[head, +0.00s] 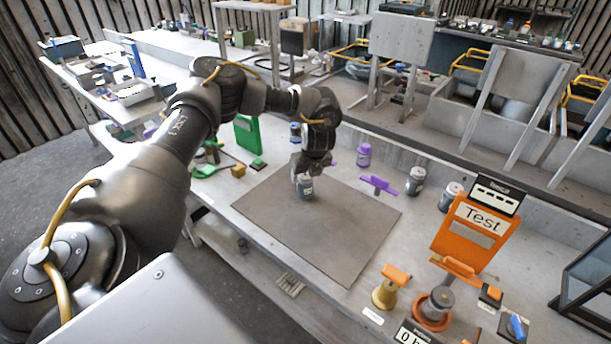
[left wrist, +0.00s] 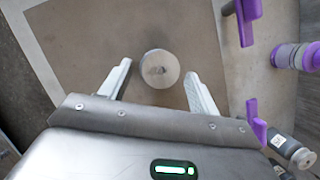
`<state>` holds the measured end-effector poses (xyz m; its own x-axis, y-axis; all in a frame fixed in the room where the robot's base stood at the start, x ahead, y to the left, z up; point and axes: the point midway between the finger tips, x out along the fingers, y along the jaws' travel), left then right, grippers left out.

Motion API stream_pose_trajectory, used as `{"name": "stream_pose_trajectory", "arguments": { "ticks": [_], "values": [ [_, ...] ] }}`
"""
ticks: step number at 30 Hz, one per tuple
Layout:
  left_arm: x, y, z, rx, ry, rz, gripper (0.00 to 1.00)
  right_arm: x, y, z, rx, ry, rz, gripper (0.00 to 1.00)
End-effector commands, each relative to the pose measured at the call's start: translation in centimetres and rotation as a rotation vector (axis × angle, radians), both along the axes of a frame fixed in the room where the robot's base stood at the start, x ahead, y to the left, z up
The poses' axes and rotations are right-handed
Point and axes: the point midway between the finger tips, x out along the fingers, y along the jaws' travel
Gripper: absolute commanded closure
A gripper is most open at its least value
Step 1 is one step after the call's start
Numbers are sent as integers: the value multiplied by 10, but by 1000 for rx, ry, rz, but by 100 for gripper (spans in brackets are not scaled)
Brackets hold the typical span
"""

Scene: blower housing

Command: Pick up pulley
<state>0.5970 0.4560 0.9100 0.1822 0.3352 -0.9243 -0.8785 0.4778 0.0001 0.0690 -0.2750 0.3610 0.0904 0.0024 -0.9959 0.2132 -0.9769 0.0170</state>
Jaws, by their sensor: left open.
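A round grey metal piece, which looks like the pulley, stands on the brown mat (head: 340,225). In the left wrist view its pale disc-shaped top (left wrist: 160,69), with a small dark mark at the centre, shows between the two fingertips. In the head view the piece (head: 305,189) shows just under my left gripper (head: 304,172), which partly covers it. My left gripper also shows in the left wrist view (left wrist: 156,85), with its two pale fingers open, one on each side of the piece. My right gripper is not in view.
Purple holders (head: 378,185), a purple-capped bottle (head: 364,155) and grey canisters (head: 414,180) stand beyond the mat. A green stand (head: 248,133) is at its back left. An orange "Test" stand (head: 470,228) and an orange-based part (head: 434,306) are at the right. The mat's front is clear.

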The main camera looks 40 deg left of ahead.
Motion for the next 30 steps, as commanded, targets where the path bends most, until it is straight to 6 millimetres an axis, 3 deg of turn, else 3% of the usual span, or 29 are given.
{"name": "stream_pose_trajectory", "arguments": {
  "ticks": [6,17,30],
  "values": [
    [0,0,-1,0,0,-1,41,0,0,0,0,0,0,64],
    [0,0,0,0,0,-1,86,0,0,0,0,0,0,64],
    [2,-3,12,0,1,-5,86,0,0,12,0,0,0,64]
  ]
}}
